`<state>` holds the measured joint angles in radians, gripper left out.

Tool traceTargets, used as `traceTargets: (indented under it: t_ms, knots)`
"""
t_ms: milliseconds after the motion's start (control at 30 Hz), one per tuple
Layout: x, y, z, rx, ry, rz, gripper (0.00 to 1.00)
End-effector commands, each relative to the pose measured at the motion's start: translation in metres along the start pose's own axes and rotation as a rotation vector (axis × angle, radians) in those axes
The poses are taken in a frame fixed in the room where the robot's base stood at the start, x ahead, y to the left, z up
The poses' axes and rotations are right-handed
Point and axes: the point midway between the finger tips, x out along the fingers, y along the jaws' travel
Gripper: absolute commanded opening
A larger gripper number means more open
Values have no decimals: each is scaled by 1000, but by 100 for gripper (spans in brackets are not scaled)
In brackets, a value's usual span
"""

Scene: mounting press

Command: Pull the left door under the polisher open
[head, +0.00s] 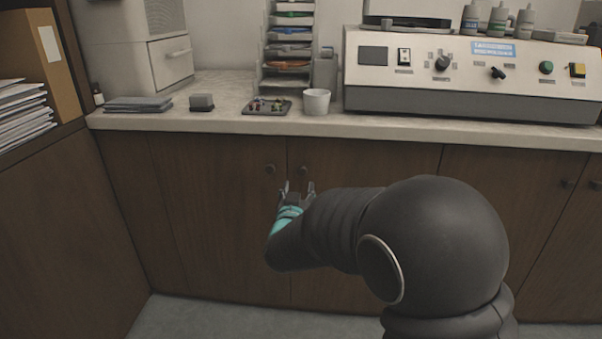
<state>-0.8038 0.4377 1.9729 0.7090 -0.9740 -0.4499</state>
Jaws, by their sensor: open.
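The polisher appears to be the wide grey console (470,75) with knobs and buttons on the counter at right. Brown cabinet doors lie below the counter, all shut. One door (215,215) has a round dark knob (270,169) at its upper right. The door beside it (385,165) has a knob (303,171) at its upper left, and my arm hides much of this door. Further right, another door (500,190) has a knob (567,183). My gripper (297,186) is open and empty, its fingertips just below the two middle knobs. Contact with a knob cannot be made out.
The counter (220,120) overhangs the doors and holds a white cup (316,101), a small tray (267,106) and a tray rack (287,50). A brown side panel (60,230) closes off the left. Grey floor (220,315) shows below.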

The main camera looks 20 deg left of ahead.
Motion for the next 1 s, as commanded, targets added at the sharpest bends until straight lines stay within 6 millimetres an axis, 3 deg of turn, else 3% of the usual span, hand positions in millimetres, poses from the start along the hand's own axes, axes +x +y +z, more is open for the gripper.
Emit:
traceTargets:
  t_ms: [200, 400, 600, 900, 1000]
  knots:
    - [42, 0, 0, 0, -2, 1, 55]
    - [70, 0, 0, 0, -1, 0, 55]
    - [82, 0, 0, 0, -2, -1, 55]
    - [84, 0, 0, 0, -2, -2, 55]
    - [84, 0, 0, 0, -2, -2, 30]
